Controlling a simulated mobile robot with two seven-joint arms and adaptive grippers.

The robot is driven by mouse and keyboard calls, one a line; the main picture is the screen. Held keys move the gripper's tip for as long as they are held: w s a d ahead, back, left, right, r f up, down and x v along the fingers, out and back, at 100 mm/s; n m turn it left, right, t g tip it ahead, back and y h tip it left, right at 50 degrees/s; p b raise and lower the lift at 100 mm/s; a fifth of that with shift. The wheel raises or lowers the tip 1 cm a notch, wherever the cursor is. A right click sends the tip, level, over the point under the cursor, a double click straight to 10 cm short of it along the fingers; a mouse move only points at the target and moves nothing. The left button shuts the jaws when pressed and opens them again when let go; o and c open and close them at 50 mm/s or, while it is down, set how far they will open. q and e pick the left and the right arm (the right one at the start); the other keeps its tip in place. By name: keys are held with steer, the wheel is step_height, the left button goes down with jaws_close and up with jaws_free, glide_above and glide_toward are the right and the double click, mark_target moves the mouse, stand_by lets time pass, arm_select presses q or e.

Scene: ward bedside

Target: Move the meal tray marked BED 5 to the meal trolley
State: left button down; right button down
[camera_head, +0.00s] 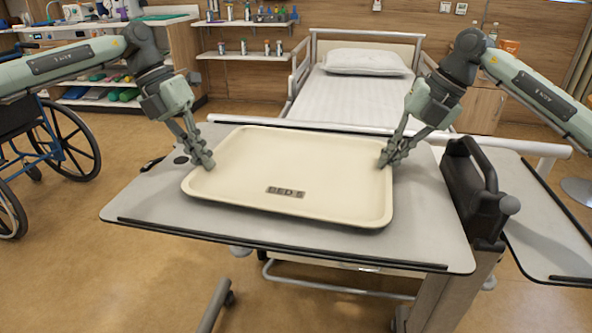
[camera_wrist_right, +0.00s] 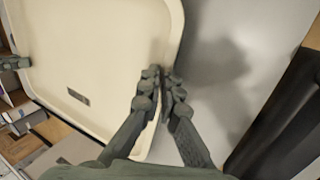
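The cream meal tray (camera_head: 290,165) marked BED 5 (camera_head: 285,191) lies level over the grey overbed table (camera_head: 150,205), with nothing on it. I cannot tell whether it touches the tabletop. My left gripper (camera_head: 206,160) is shut on the tray's left rim; its fingers also show at the far edge in the right wrist view (camera_wrist_right: 14,63). My right gripper (camera_head: 386,158) is shut on the right rim, one finger inside and one outside, as the right wrist view (camera_wrist_right: 166,80) shows. No meal trolley can be clearly made out.
A dark block with a handle (camera_head: 474,190) stands at the table's right, close to my right gripper. Beyond it is another grey surface (camera_head: 545,235). A bed (camera_head: 350,98) stands behind the table. A wheelchair (camera_head: 65,140) is at left, with open floor in front.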

arm_select(q)
steer(key=shift+r, duration=0.1)
arm_select(e)
steer(key=shift+r, duration=0.1)
